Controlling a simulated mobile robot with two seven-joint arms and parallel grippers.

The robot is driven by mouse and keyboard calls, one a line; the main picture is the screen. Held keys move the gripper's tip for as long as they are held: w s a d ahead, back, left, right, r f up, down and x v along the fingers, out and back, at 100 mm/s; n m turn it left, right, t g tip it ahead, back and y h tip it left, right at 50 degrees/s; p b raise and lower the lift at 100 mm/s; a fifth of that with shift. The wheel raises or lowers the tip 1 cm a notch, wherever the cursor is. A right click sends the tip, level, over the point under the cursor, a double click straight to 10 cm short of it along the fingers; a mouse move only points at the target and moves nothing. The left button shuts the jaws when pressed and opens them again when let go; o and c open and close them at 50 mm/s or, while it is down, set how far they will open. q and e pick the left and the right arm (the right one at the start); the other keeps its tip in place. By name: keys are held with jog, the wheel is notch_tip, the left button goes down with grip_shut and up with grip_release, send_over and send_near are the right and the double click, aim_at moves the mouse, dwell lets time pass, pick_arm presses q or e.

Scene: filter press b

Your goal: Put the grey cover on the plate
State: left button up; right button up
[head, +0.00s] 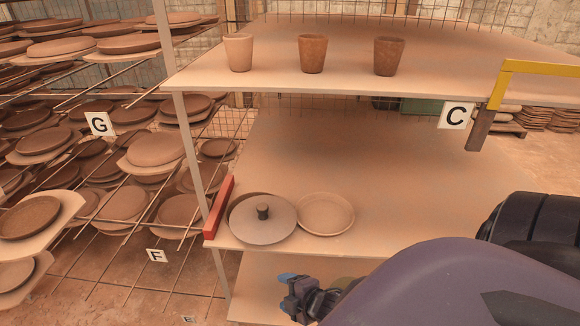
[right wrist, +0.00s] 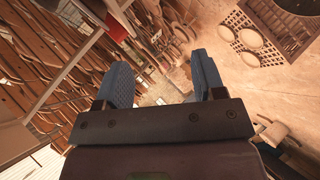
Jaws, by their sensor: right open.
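The grey cover (head: 247,226), a flat round disc with a dark knob, lies on the middle shelf near its left front corner. The plate (head: 327,216), shallow and clay-coloured, lies just right of it. Their rims are very close, and I cannot tell whether they touch. The plate's inside looks empty. My right gripper (head: 289,281) is in front of and below the shelf edge, apart from both. In the right wrist view its two blue fingers (right wrist: 163,78) are spread with nothing between them. My left gripper is not in view.
A red block (head: 218,207) stands at the shelf's left edge beside the cover. Three clay cups (head: 313,54) stand on the upper shelf (head: 440,70). Racks of clay plates (head: 155,150) fill the left. The middle shelf (head: 400,170) is clear behind and right of the plate.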

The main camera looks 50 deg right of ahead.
jog(key=s+a+f+m, duration=0.1)
jog(key=s+a+m, duration=0.4)
jog(key=m, duration=0.7)
jog(key=shift+s+f, duration=0.25)
jog(key=shift+f, duration=0.15)
jog(key=shift+w+f+b, duration=0.35)
jog(key=shift+f+b, duration=0.3)
jog(key=shift+b, duration=0.45)
